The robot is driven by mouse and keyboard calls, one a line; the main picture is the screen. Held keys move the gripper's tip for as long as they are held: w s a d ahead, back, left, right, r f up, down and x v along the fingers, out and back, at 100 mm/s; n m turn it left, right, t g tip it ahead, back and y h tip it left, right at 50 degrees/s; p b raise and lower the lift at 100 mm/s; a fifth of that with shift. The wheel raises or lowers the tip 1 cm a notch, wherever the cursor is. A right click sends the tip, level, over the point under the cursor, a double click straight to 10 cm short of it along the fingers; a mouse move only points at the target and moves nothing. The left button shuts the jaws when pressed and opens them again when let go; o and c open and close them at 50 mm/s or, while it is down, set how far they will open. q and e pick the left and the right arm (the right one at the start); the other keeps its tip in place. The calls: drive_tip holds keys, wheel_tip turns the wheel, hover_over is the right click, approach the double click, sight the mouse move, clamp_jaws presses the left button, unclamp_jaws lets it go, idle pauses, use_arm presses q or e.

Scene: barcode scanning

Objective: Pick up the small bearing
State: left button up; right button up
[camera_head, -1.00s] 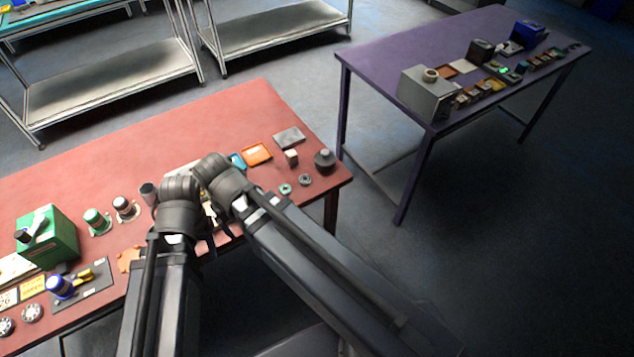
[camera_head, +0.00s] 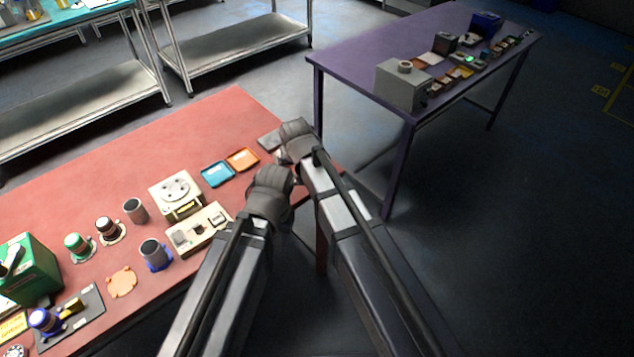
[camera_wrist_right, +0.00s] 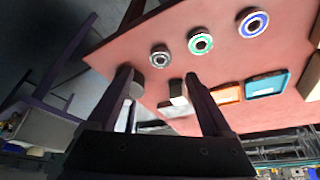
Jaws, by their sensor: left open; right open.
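Three ring bearings lie in a row on the red table in the right wrist view: a grey one (camera_wrist_right: 160,56), a green-ringed one (camera_wrist_right: 201,43) and a blue-ringed one (camera_wrist_right: 252,22). The grey one looks smallest. My right gripper (camera_wrist_right: 158,80) is open and empty, its fingers pointing toward the grey and green bearings, still apart from them. In the head view my right gripper (camera_head: 297,140) hangs over the table's right end. My left gripper (camera_head: 270,195) is beside it, over the front edge, its fingertips hidden. The arms hide the bearings in the head view.
A blue tray (camera_head: 217,174) and an orange tray (camera_head: 243,159) lie left of the grippers. A purple table (camera_head: 350,62) stands beyond a floor gap.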

drive_tip(key=shift+w+d+f, duration=0.15)
drive_tip(key=shift+d+f, duration=0.05)
drive_tip(key=shift+f, duration=0.05)
drive_tip(key=b+x, duration=0.7)
drive_tip(key=shift+w+a+f, duration=0.15)
drive_tip(key=shift+w+a, duration=0.15)
clamp_jaws()
idle(0.8)
